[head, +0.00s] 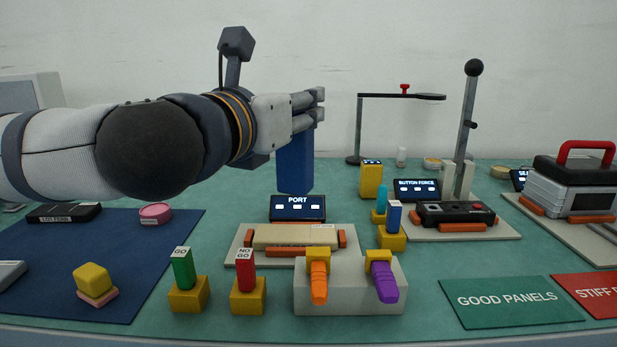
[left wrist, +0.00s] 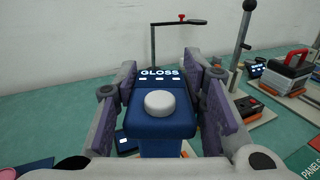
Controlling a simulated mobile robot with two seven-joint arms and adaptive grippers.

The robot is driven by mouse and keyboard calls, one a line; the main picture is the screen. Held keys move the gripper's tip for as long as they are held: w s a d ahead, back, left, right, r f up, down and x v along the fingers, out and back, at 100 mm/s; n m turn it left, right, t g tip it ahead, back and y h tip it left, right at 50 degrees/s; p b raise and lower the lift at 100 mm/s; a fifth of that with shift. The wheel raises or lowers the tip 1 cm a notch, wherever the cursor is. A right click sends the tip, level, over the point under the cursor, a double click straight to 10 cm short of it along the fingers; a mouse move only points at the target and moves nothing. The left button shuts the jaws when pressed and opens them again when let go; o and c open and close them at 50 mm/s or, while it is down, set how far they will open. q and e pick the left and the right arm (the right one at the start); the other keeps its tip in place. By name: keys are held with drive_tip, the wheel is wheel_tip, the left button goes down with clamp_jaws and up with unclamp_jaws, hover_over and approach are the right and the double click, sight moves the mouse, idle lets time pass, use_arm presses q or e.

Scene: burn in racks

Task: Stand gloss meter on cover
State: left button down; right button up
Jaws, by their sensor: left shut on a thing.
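My left gripper (head: 318,104) is shut on the gloss meter, a tall dark blue block (head: 295,168). In the left wrist view the gloss meter (left wrist: 165,115) sits between the pads, with a lit GLOSS display and a round white knob on top. It hangs upright in the air, seen above and behind the PORT display (head: 297,208). A cream panel (head: 295,236), which may be the cover, lies in a grey fixture with orange stops in front of that display. My right gripper is not in view.
GO (head: 182,268) and NO GO (head: 246,272) gauges stand in yellow blocks at the front. A grey block (head: 350,300) holds orange and purple plugs. The BUTTON FORCE lever stand (head: 468,130) is at right. The green GOOD PANELS mat (head: 510,300) is bare.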

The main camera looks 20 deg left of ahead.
use_arm(q)
drive_tip(key=w+a+f+b, duration=0.1)
drive_tip(key=w+f, duration=0.4)
drive_tip(key=f, duration=0.4)
drive_tip(key=shift+f+b, duration=0.1)
drive_tip(key=shift+b, duration=0.2)
drive_tip(key=c, duration=1)
unclamp_jaws()
drive_tip(key=shift+c, duration=0.2)
